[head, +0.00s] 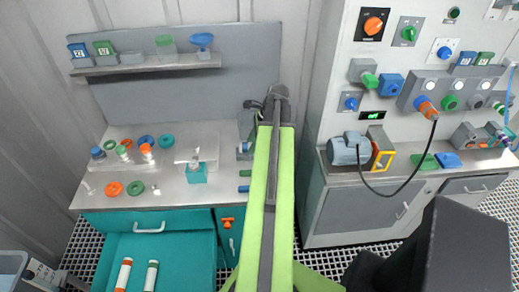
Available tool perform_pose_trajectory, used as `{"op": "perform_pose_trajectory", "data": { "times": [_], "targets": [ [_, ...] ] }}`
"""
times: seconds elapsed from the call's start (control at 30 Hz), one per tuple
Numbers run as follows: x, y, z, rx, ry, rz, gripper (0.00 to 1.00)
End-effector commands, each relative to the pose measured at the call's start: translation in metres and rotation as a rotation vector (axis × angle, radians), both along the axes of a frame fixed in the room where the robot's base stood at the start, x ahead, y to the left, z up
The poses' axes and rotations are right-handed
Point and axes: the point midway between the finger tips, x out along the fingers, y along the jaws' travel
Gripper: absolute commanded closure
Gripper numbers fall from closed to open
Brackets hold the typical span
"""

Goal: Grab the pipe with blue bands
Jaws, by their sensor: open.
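Two white pipes lie in the open teal drawer at the lower left. One has orange bands (123,274) and the other has dark green bands (151,275). No pipe with blue bands shows clearly. A small blue-ended piece (243,188) peeks out left of my arm on the bench, and I cannot tell whether it is a pipe. My gripper (262,104) is the dark end of my green arm, in front of the back panel and well above the drawer. It is open and small in view, with nothing seen in it.
A steel bench (180,190) holds coloured rings, capped vessels and a teal-based device (196,172). A shelf (150,65) with blue and green items is above. A control cabinet with a pump (350,150) and cable stands at the right. My arm hides the bench's right end.

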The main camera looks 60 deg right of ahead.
Motion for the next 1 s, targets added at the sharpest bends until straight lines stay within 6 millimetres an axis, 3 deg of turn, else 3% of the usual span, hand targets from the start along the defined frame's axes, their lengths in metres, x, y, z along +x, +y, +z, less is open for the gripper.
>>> {"op": "perform_pose_trajectory", "data": {
  "times": [0.6, 1.0],
  "targets": [
    [0.0002, 0.0001, -0.0049, 0.000, 0.000, 0.001, 0.53],
    [0.0001, 0.0002, -0.0049, 0.000, 0.000, 0.001, 1.00]
  ]
}}
